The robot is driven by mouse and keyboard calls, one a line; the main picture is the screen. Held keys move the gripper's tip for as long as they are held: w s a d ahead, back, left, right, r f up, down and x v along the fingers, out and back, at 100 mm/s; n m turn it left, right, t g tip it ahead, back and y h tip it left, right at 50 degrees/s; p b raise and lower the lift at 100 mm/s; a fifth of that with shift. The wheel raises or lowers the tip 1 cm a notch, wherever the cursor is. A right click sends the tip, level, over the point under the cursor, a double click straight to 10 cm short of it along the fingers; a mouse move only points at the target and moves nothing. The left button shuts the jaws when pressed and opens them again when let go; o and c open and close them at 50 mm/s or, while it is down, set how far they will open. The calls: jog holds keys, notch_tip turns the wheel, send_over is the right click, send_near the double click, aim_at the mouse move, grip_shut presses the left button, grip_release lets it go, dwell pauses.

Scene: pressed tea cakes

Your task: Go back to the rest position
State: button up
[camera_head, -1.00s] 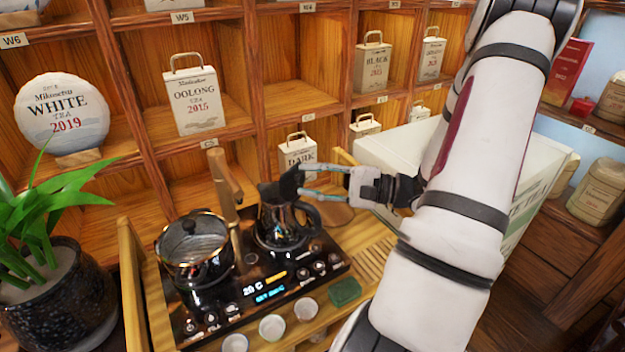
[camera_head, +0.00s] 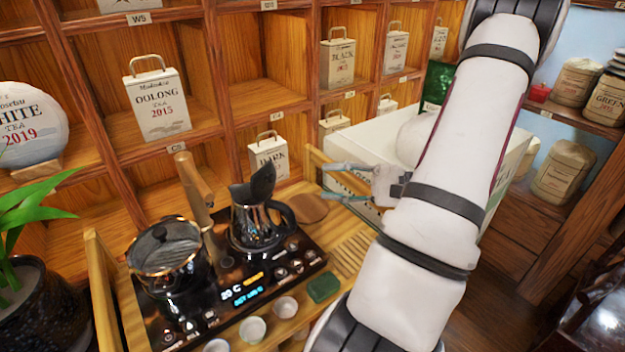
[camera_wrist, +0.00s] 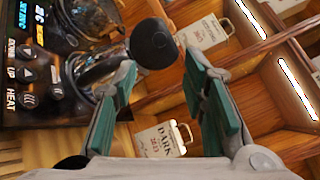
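My gripper (camera_head: 328,181) is open and empty, with its two fingers apart. It is to the right of the dark glossy kettle (camera_head: 250,222), at about the height of its top, with a visible gap. The kettle stands on the black induction hob (camera_head: 240,292), and its dark lid appears raised. In the wrist view, the green finger pads (camera_wrist: 210,95) frame a background of shelf and tea packages. A round black part (camera_wrist: 153,42), seemingly of the kettle, shows beyond the left finger.
A glass pot (camera_head: 168,255) with a gold rim is left on the hob. Small cups (camera_head: 252,330) and a green block (camera_head: 323,287) lie in front. A large white box (camera_head: 375,135) is behind my arm. Shelves with tea packages (camera_head: 155,103) stand behind. A plant (camera_head: 30,215) is left.

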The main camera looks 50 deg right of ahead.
jog(key=shift+s+d, duration=0.3)
jog(key=shift+s, duration=0.25)
